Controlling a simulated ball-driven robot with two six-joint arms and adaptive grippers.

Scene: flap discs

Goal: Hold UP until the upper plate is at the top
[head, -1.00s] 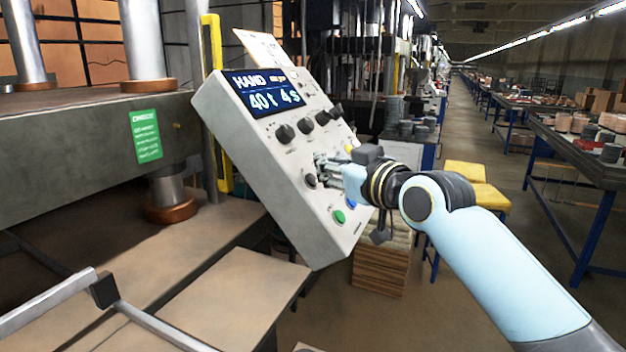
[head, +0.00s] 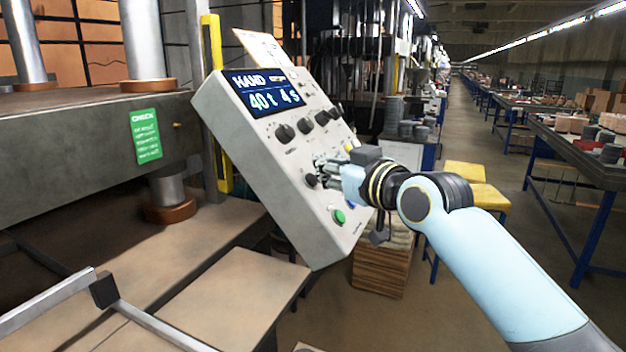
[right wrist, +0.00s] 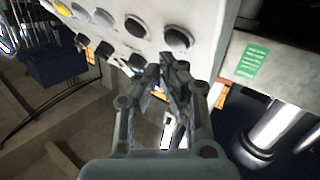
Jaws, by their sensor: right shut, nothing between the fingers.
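The pale control box (head: 275,185) stands tilted in the middle of the head view. Its screen (head: 262,92) reads HAND, 40t 4s. My right gripper (head: 320,165) is shut and empty at the box's front, close to a black knob (head: 310,180). A green button (head: 338,215) shows below it; a blue one is mostly hidden behind the gripper. In the right wrist view the closed fingertips (right wrist: 172,68) are near the panel face, below a dark round button (right wrist: 178,38). I cannot tell whether they touch, or which button is UP. A thick grey press plate (head: 70,150) spans the left.
Steel columns (head: 145,40) rise above the thick plate. A metal frame bar (head: 50,300) and tan boards (head: 230,290) lie at lower left. A yellow post (head: 213,100) stands behind the box. Yellow stools (head: 480,195) and workbenches are at right; the aisle floor (head: 470,120) is open.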

